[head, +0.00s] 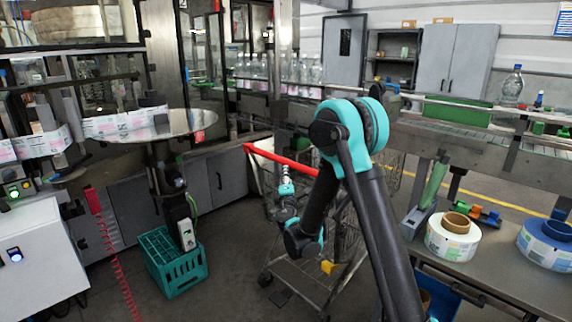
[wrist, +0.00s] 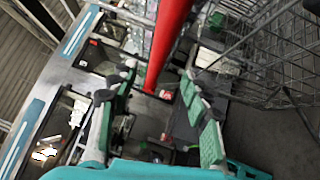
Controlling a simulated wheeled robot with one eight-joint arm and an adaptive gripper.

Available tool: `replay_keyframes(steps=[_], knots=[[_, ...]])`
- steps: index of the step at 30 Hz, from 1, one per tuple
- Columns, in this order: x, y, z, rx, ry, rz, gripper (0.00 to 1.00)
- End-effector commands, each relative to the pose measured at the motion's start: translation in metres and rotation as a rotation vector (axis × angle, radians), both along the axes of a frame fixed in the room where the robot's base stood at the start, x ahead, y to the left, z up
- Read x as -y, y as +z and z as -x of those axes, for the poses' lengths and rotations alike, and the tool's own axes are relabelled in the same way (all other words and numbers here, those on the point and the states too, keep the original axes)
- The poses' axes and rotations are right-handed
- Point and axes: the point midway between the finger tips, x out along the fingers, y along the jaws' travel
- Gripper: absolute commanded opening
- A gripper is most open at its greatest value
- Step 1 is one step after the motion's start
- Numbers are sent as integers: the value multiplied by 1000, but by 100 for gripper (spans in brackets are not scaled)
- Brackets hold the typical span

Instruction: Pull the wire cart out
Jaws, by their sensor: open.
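The wire cart (head: 345,235) stands on the floor in the middle of the head view, partly hidden behind my arm. Its red handle bar (head: 275,159) runs along its upper left side. My gripper (head: 286,170) is at the bar, close to its middle. In the wrist view the red bar (wrist: 169,40) comes down from the top edge and lies between the two spread fingers of my gripper (wrist: 157,92). The fingers are open and not closed on it. I cannot tell whether either finger touches the bar. The cart's wire mesh (wrist: 265,55) shows at the right.
A green crate (head: 173,262) stands on the floor at the left, below a round steel table (head: 155,128). At the right, a bench (head: 490,272) carries label reels (head: 452,238). A conveyor (head: 480,150) runs behind. Open floor shows between crate and cart.

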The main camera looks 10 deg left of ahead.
Motion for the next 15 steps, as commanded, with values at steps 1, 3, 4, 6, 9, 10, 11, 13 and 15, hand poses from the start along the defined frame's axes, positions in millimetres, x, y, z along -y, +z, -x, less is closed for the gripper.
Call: replay_keyframes(steps=[1,3,4,6,9,10,11,13,15], knots=[[-1,1,-11,0,-1,0,48],[-3,3,-24,0,-1,1,48],[-4,4,-31,0,-1,1,48],[-5,6,-44,0,-2,1,48],[-9,9,-63,0,0,-1,48],[-9,9,-68,0,0,0,48],[-10,10,-73,0,-1,0,48],[-10,12,-84,0,-1,1,48],[-12,13,-92,0,-1,1,48]])
